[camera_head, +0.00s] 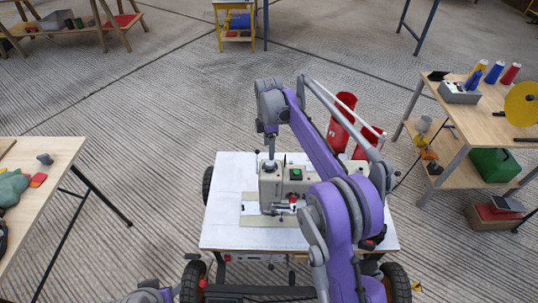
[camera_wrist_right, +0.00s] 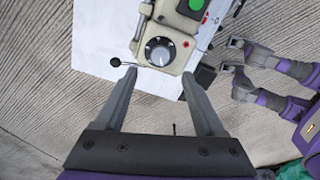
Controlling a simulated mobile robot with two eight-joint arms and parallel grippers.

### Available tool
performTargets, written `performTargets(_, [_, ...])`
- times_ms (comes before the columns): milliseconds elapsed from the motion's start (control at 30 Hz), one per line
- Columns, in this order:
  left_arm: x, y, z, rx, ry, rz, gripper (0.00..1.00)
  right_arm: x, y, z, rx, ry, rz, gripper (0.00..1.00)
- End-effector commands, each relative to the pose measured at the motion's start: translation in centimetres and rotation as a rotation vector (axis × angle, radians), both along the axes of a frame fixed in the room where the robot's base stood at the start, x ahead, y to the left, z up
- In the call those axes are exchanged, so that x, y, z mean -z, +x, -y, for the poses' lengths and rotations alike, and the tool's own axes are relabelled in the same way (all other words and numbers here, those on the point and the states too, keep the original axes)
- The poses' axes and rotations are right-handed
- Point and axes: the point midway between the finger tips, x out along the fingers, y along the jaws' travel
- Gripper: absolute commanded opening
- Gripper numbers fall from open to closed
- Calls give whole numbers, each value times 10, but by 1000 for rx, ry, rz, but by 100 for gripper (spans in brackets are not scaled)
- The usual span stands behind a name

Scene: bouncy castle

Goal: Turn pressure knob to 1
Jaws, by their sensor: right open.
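The pressure knob (camera_wrist_right: 158,51) is a dark round dial with a light ring on the cream end of the sewing machine (camera_head: 271,181). In the right wrist view it lies just beyond and between my fingertips; its setting is too small to read. My right gripper (camera_head: 270,150) points down over the machine's left end in the head view. In the right wrist view the same gripper (camera_wrist_right: 159,75) is open with nothing between its fingers. No contact with the knob is visible.
The machine stands on a white-topped wheeled table (camera_head: 226,222), with a green button (camera_head: 296,174) on its front. A thin rod with a black ball (camera_wrist_right: 115,62) sticks out by the left finger. Red canisters (camera_head: 341,121) stand behind. Tables flank both sides.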

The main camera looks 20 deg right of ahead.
Motion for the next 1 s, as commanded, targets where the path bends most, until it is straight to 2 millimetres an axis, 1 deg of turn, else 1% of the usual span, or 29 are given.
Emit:
performTargets(33, [-2,0,0,0,0,1,50,-10,0,0,0,0,0,71])
performTargets(100, [-3,0,0,0,0,1,50,-19,0,0,0,0,0,71])
performTargets(233, [-4,0,0,0,0,1,50,-30,0,0,0,0,0,71])
performTargets(333, [-4,0,0,0,0,1,50,-32,0,0,0,0,0,71])
performTargets(800, [-4,0,0,0,0,1,50,-33,-1,0,4,0,1,71])
performTargets(867, [-6,1,0,0,0,2,50,-38,-4,0,19,0,6,71])
performTargets(967, [-10,1,0,0,0,3,50,-53,-15,1,84,1,25,71])
performTargets(1000, [-13,1,0,0,0,4,50,-62,-22,1,125,3,38,71])
